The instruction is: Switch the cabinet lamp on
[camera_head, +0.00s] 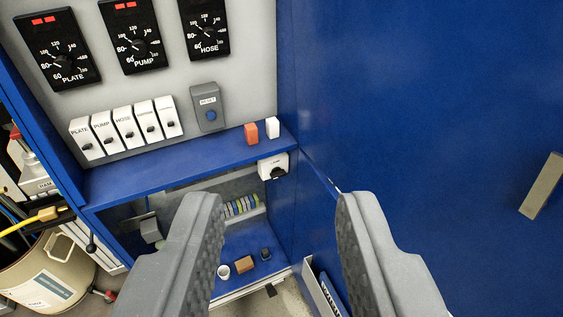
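A small white switch box (273,166) with a black knob and a tiny label hangs under the right end of the blue shelf. It may be the lamp switch; the label is too small to read for sure. No lit lamp is clearly visible. My gripper (281,203) is open and empty, its two grey fingers wide apart in the lower middle. The white box appears just above the gap between the fingertips, with nothing touching it. The left finger hides part of the lower compartment.
The blue shelf (185,168) holds an orange block (251,133) and a white block (272,127). Above are dials, a row of white switches (126,128) and a reset box (207,106). A blue door (430,100) with a handle (541,186) stands right. Small items lie below.

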